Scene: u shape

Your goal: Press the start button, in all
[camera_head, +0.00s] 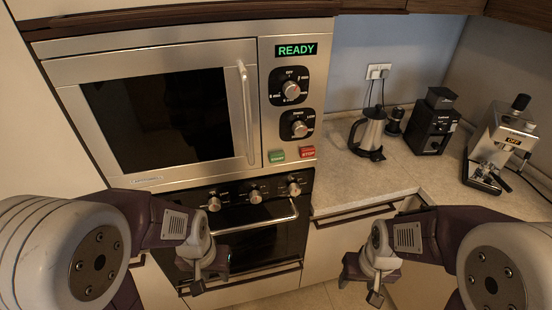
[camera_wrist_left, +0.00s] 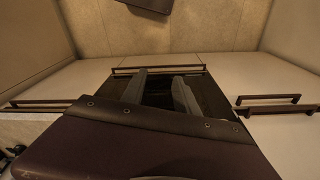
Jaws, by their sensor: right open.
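The microwave (camera_head: 150,165) is built into the cabinet at the left of the head view, with its door shut. Its display (camera_head: 296,50) reads READY in green. The green start button (camera_head: 277,155) sits low on its control panel, left of the red stop button (camera_head: 307,152). My left gripper (camera_head: 211,275) is below the microwave, in front of the oven and apart from the button. In the left wrist view its two fingers (camera_wrist_left: 160,92) stand apart with nothing between them. My right gripper (camera_head: 360,281) is open and empty, lower right of the buttons.
Two knobs (camera_head: 291,90) sit above the buttons. The oven (camera_head: 255,245) below has several knobs and a protruding handle.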

